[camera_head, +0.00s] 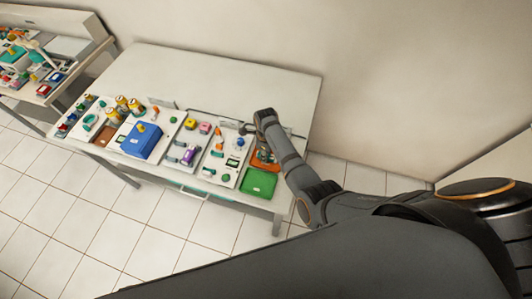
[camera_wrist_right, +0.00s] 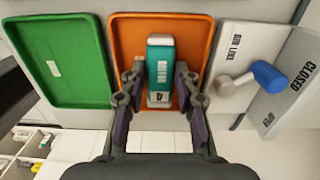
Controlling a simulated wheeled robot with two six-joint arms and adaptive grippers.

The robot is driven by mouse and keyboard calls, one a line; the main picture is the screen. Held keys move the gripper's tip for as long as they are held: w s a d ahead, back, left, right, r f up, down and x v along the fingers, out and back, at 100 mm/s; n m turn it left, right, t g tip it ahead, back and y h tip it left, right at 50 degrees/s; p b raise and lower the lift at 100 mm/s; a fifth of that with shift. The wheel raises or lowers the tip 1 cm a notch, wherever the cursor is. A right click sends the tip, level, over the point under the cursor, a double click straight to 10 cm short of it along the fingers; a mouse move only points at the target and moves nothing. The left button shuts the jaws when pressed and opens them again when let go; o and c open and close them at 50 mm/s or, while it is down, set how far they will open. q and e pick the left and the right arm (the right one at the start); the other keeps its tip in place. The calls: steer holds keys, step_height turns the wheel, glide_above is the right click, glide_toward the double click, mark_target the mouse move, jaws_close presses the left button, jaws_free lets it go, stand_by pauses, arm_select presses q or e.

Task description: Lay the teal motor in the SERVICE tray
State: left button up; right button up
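The teal motor (camera_wrist_right: 160,52), a block with white ends and a white label, lies over the orange tray (camera_wrist_right: 202,32) in the right wrist view. My right gripper (camera_wrist_right: 159,80) is open, with one finger on each side of the motor's near part; a gap shows between motor and fingers. In the head view my right arm reaches to the table's right end, over the orange tray (camera_head: 257,165), and the motor is too small there to make out. No SERVICE label is readable. My left gripper is not in view.
A green tray (camera_wrist_right: 43,61) lies left of the orange tray. A white panel marked AIR LINE (camera_wrist_right: 227,52) with a blue-handled valve (camera_wrist_right: 270,76) and a CLOSED plate (camera_wrist_right: 296,76) stand to the right. A blue box (camera_head: 141,141) and small parts line the table's front; its back is clear.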

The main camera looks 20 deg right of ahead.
steer(key=o, duration=0.4)
steer(key=shift+c, duration=0.2)
step_height(320, 180, up, 8)
steer(key=shift+f, duration=0.2)
